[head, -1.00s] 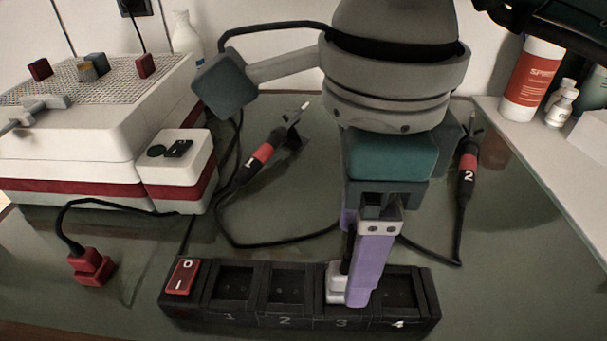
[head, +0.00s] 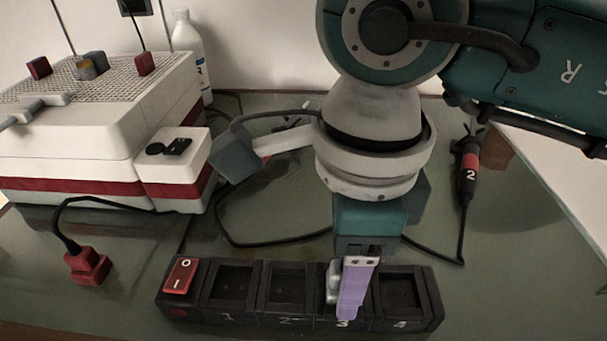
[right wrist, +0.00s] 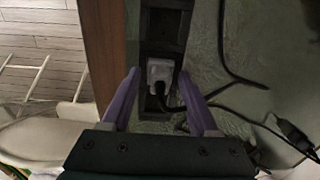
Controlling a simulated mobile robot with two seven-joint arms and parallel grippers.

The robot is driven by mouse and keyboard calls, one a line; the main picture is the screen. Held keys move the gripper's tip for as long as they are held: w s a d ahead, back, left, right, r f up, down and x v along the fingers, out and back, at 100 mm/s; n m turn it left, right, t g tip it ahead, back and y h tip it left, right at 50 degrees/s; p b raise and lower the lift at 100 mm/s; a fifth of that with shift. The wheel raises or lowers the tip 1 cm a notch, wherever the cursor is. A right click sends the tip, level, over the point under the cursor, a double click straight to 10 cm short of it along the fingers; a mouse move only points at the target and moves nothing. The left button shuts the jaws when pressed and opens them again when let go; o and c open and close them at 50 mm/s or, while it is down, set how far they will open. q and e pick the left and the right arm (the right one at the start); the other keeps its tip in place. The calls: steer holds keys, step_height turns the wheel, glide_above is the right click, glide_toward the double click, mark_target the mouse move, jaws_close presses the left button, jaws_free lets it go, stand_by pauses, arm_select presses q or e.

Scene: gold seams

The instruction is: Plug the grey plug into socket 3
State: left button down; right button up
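The grey plug (head: 332,284) is at socket 3 of the black power strip (head: 205,317); it also shows in the right wrist view (right wrist: 160,73), with its black cord coming toward the camera. How deep it sits cannot be told. My right gripper (head: 352,300) is over socket 3, its near purple finger partly hiding the plug. In the right wrist view its fingers (right wrist: 158,72) stand apart, with a gap on both sides of the plug. Sockets 1, 2 and 4 look empty. My left gripper is not in view.
A red plug (head: 87,266) lies on the table at left, its cable running to the white machine (head: 80,140). A red rocker switch (head: 180,275) sits at the strip's left end. Loose black cables cross the table behind the strip.

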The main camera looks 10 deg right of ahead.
jaws_close()
stand_by(0.4)
step_height(320, 180, up, 20)
steer(key=p, duration=0.3)
stand_by(0.5)
